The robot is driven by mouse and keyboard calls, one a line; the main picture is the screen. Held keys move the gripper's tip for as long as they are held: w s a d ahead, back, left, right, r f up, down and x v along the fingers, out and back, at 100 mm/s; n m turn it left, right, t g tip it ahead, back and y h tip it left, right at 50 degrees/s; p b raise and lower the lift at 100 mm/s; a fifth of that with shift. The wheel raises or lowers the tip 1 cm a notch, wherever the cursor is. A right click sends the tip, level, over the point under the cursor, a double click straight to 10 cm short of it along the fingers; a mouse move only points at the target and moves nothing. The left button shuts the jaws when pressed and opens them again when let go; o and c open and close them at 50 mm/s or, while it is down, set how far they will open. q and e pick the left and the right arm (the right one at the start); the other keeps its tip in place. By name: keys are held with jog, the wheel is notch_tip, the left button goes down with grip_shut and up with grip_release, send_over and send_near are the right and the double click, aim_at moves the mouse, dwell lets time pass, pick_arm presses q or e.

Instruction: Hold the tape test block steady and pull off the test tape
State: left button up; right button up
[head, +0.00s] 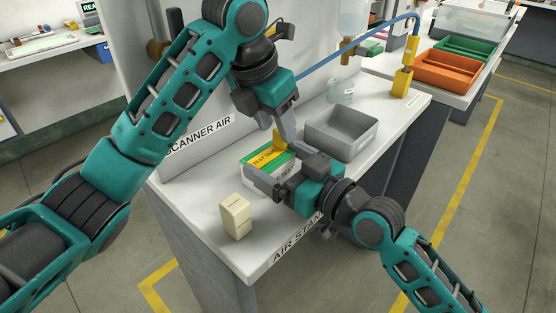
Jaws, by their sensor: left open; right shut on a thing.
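The tape test block (256,178), white with a green top, sits on the light bench. Yellow test tape (265,160) with dark lettering lies across its top, and a yellow end (278,139) stands up at the back. My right gripper (262,181) reaches in from the right and is shut on the block, hiding part of its front and right side. My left gripper (286,132) is open above the back of the block, close to the raised yellow end. I cannot tell whether they touch.
A cream block (235,216) stands at the front left of the bench. A grey open bin (341,131) is behind my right gripper. A clear cup (341,92) and a yellow fixture with a blue hose (402,82) are farther back. A wall panel (190,140) borders the bench.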

pick_arm(q)
jog(key=shift+x, duration=0.9)
grip_shut()
jog(key=shift+r, duration=0.8)
dwell(0.3)
jog(key=shift+r, duration=1)
pick_arm(e)
jog(key=o, duration=0.8)
